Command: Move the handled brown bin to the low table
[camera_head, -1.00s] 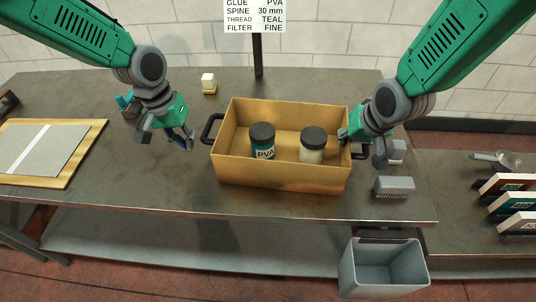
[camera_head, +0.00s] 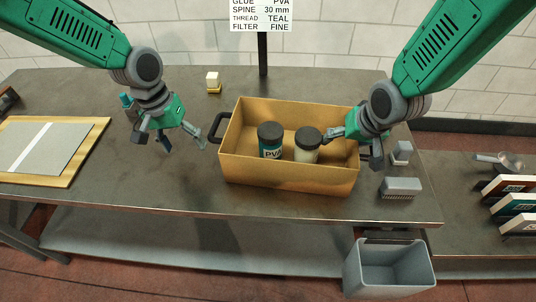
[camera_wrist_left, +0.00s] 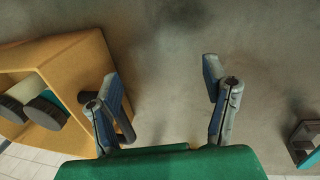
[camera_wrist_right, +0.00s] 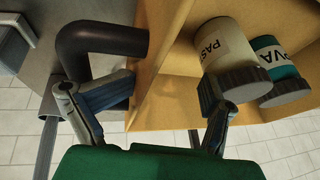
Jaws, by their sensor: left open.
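The brown bin (camera_head: 290,177) stands on the high workbench (camera_head: 120,185), with a dark handle (camera_head: 221,127) at its left end. It holds a PVA jar (camera_head: 270,141) and a pale paste jar (camera_head: 307,147). My left gripper (camera_head: 180,141) is open and empty, just left of that handle. In the left wrist view the handle (camera_wrist_left: 87,97) is beside one finger, not between the fingers. My right gripper (camera_wrist_right: 165,95) is open across the bin's right wall, one finger inside by the paste jar (camera_wrist_right: 225,50), the other outside by the right handle (camera_wrist_right: 100,38).
A lower table (camera_head: 462,205) at right carries a scoop (camera_head: 497,158) and several labelled blocks (camera_head: 515,205). A grey tub (camera_head: 390,268) stands in front of the bench. A grey brush (camera_head: 401,187) lies right of the bin, a framed board (camera_head: 45,148) at left.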

